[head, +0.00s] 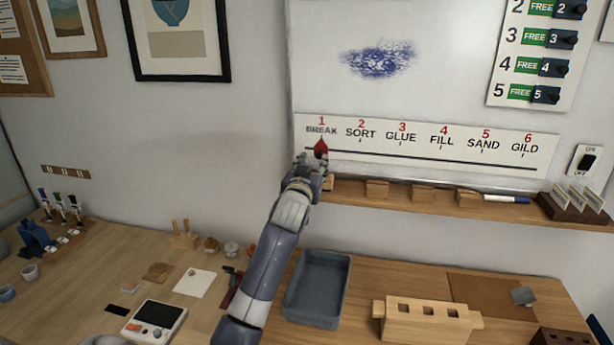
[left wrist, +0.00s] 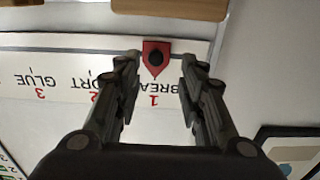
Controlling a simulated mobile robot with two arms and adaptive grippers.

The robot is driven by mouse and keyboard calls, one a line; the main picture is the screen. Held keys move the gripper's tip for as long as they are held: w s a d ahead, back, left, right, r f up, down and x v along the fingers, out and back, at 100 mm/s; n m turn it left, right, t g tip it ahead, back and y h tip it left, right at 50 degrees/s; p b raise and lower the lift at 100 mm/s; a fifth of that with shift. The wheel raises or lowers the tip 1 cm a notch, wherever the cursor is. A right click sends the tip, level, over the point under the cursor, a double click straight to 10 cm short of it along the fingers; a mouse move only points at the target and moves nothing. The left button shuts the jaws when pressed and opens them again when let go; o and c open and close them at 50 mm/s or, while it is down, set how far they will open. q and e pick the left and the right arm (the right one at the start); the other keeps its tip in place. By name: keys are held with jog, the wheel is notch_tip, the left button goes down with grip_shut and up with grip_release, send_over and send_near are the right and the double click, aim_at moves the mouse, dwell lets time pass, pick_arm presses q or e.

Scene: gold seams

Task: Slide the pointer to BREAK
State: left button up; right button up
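The red pointer (head: 321,146) sits on the dark track line of the white strip (head: 450,160), under the 1 and the word BREAK at its left end. In the left wrist view, which is upside down, the pointer (left wrist: 155,70) with its dark round knob lines up with the red 1. My left gripper (head: 310,158) is at the pointer and hides part of the strip's left end. In the wrist view its fingers (left wrist: 160,68) are spread, one on each side of the pointer, with gaps to both. My right gripper is not in view.
A wooden ledge (head: 350,188) with wooden blocks and a blue marker (head: 507,199) runs just below the strip. On the table below stand a grey tray (head: 318,290) and a slotted wooden block (head: 425,320).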

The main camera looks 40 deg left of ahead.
pick_arm(q)
jog(key=v, duration=0.6)
jog(key=shift+s, duration=0.35)
jog(key=shift+d, duration=0.1)
